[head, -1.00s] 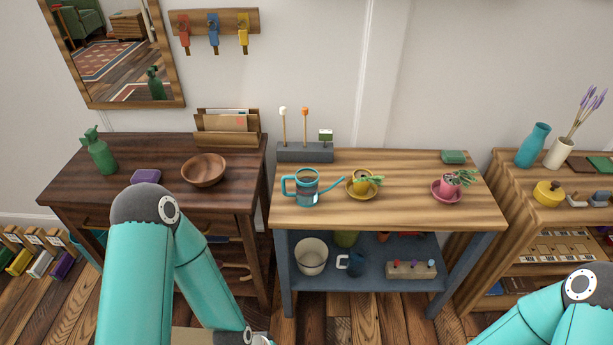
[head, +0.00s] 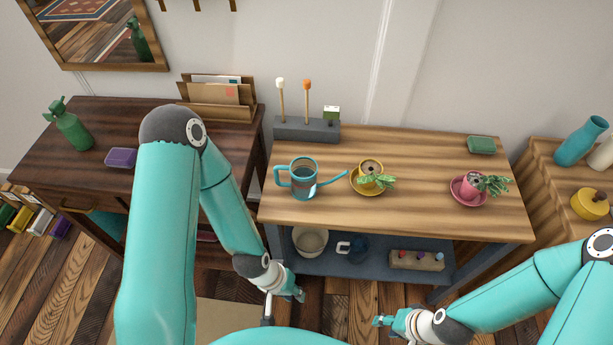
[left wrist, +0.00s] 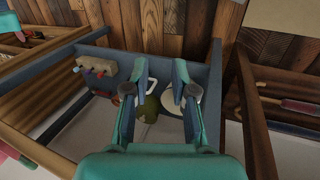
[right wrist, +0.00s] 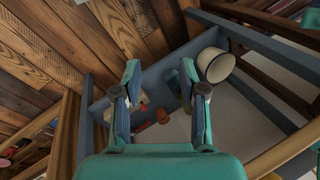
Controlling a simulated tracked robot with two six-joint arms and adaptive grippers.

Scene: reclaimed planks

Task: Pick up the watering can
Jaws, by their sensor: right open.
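The watering can (head: 301,180), blue-grey with a teal handle on its left and a thin teal spout to the right, stands upright on the striped wooden bench top (head: 400,215). My left gripper (head: 298,294) is in front of the bench, low, below the can. In the left wrist view its fingers (left wrist: 160,72) are apart and empty, facing the lower shelf. My right gripper (head: 379,320) is low in front of the bench, further right. In the right wrist view its fingers (right wrist: 160,75) are open and empty. The can is not seen in either wrist view.
A yellow potted plant (head: 371,172) on a saucer stands close right of the spout, and a pink one (head: 473,186) further right. A grey holder (head: 300,132) stands behind the can. The lower shelf holds a white pot (head: 310,241), a dark mug (head: 356,249) and a knobbed block (head: 416,260).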

